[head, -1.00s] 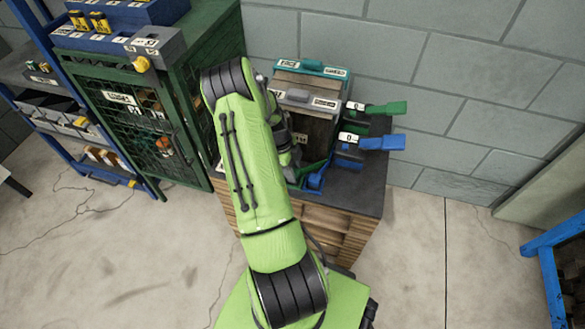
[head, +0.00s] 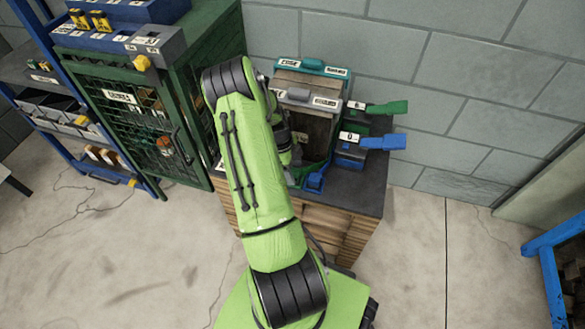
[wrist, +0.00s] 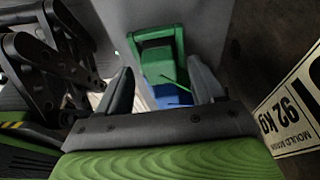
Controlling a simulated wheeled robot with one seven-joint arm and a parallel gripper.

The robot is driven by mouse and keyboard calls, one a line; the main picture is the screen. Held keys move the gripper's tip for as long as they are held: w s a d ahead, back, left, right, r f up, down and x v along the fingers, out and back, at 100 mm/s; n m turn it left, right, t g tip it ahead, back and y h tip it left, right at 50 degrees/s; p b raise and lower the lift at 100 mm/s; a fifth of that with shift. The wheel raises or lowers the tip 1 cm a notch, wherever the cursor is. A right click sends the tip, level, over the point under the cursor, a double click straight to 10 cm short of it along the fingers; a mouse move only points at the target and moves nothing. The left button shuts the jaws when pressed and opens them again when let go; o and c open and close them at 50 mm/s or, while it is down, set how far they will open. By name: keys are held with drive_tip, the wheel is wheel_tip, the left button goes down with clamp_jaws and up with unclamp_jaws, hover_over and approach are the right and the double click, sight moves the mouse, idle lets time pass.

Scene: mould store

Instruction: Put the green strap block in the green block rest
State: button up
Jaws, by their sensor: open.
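My gripper (wrist: 162,88) is open in the wrist view, its two dark fingers apart. A green piece (wrist: 155,38) shaped like a frame, which looks like the green strap block, shows just beyond and between the fingertips. I cannot tell whether the fingers touch it. A blue part (wrist: 166,94) lies close against it. At the right of the bench top a green piece with a flat tab (head: 388,108) stands behind a similar blue piece (head: 383,143); both have white labels. I cannot tell for sure which is the green block rest.
A mould with a teal top (head: 312,67) stands at the back of the bench (head: 358,192). A small blue part (head: 315,180) lies at its front foot. A green mesh cabinet (head: 150,125) stands left and a block wall behind.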

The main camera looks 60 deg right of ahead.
drive_tip(key=p+v, duration=0.4)
drive_tip(key=v, duration=1.1)
drive_tip(key=shift+r+p, duration=0.35)
drive_tip(key=shift+d, duration=0.1)
drive_tip(key=w+a+r+n+t+p, duration=0.2)
drive_tip(key=w+a+r+n+p, duration=0.1)
drive_tip(key=a+r+n, duration=0.65)
drive_tip(key=w+a+r+n+t+p, duration=0.2)
drive_tip(key=w+a+r+n+p, duration=0.15)
drive_tip(key=a+r, duration=0.6)
drive_tip(key=s+a+r+n+t+p, duration=0.2)
drive_tip(key=s+a+r+n, duration=0.3)
drive_tip(key=n, duration=0.5)
drive_tip(key=s+a+r+n+t+p, duration=0.2)
drive_tip(key=s+a+r+n, duration=0.4)
drive_tip(key=a+r+n, duration=0.3)
drive_tip(key=a+n+p, duration=0.1)
drive_tip(key=a+n, duration=0.1)
drive_tip(key=shift+a+r+t+y, duration=0.3)
drive_tip(key=shift+a+t, duration=0.1)
